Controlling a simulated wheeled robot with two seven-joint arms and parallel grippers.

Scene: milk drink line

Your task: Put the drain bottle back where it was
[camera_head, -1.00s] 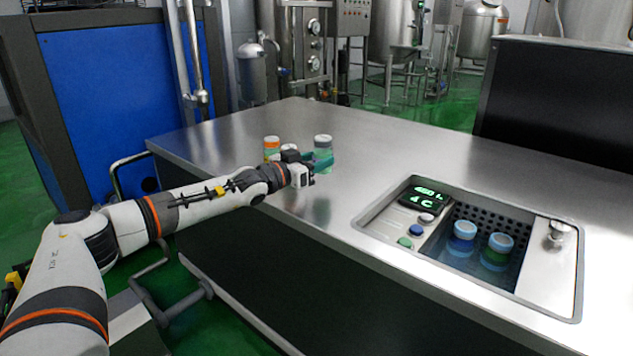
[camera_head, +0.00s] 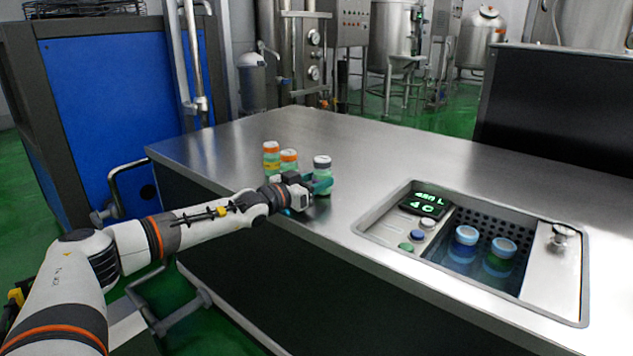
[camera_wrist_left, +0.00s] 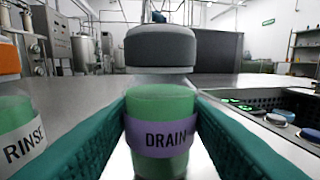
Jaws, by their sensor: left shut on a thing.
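The drain bottle (camera_head: 322,172) has a grey cap, green contents and a purple band reading DRAIN. It stands upright between the teal fingers of my left gripper (camera_head: 320,185), which is shut on it. In the left wrist view the drain bottle (camera_wrist_left: 160,105) fills the middle, with a finger on each side. Its base is at or very near the steel counter (camera_head: 230,145); I cannot tell if it touches. My right gripper is not in view.
Two orange-capped bottles, (camera_head: 271,158) and (camera_head: 289,160), stand just left of the drain bottle; a RINSE bottle (camera_wrist_left: 20,120) is close to the left finger. At right is a sunken basin (camera_head: 455,275) with two blue-capped bottles. The counter behind is clear.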

